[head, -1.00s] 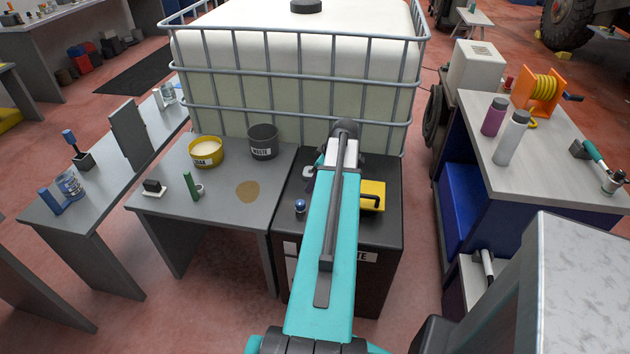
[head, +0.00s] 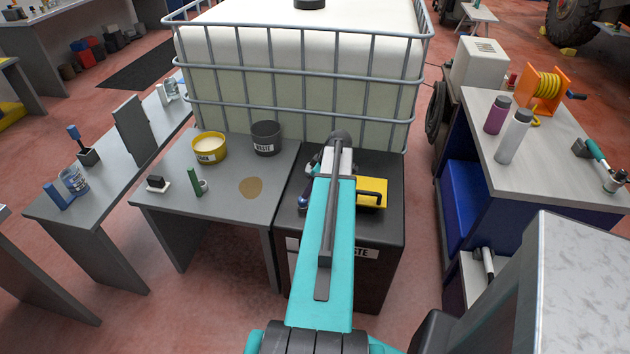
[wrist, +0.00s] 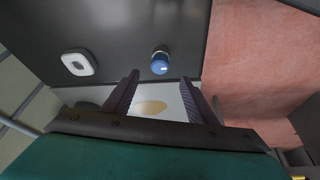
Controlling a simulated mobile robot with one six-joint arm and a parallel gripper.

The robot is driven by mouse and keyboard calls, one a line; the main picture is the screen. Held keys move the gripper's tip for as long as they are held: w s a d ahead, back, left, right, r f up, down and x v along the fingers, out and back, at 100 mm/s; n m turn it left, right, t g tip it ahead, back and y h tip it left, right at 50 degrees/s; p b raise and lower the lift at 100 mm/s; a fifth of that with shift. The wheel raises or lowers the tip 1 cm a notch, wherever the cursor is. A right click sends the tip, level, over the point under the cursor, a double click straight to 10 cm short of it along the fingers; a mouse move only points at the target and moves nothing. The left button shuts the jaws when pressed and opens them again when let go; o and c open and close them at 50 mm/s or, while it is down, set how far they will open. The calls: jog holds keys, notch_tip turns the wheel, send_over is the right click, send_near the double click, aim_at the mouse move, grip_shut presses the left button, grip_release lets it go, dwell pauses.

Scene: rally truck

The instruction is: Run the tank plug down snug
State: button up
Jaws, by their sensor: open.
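A small blue-topped metal plug (wrist: 160,62) stands on the dark cabinet top, near its edge in the wrist view. My gripper (wrist: 160,79) is open and empty. Its two dark fingers point toward the plug, which lies just beyond and between the fingertips. I cannot tell the height gap. A white rounded-square fitting with a dark centre (wrist: 78,63) lies left of the plug in the wrist view.
A yellow object (head: 371,190) sits on the cabinet, right of my arm. The large caged white tank (head: 300,75) stands behind. The grey table (head: 225,180) adjoins on the left, holding a yellow tub (head: 208,148), a dark waste pot (head: 266,138) and a green cylinder (head: 194,182).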

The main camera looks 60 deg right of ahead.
aim_at(303, 203)
jog(key=shift+p+x, duration=0.95)
jog(key=shift+x, duration=3.1)
jog(key=c, duration=1.2)
jog(key=shift+s+a+f+m+b, duration=0.1)
jog(key=shift+a+m+b, duration=0.05)
jog(key=shift+m+b, duration=0.35)
jog(key=shift+m+h, duration=0.3)
jog(key=shift+m, duration=0.1)
jog(key=shift+m+b, duration=0.3)
jog(key=shift+b, duration=0.1)
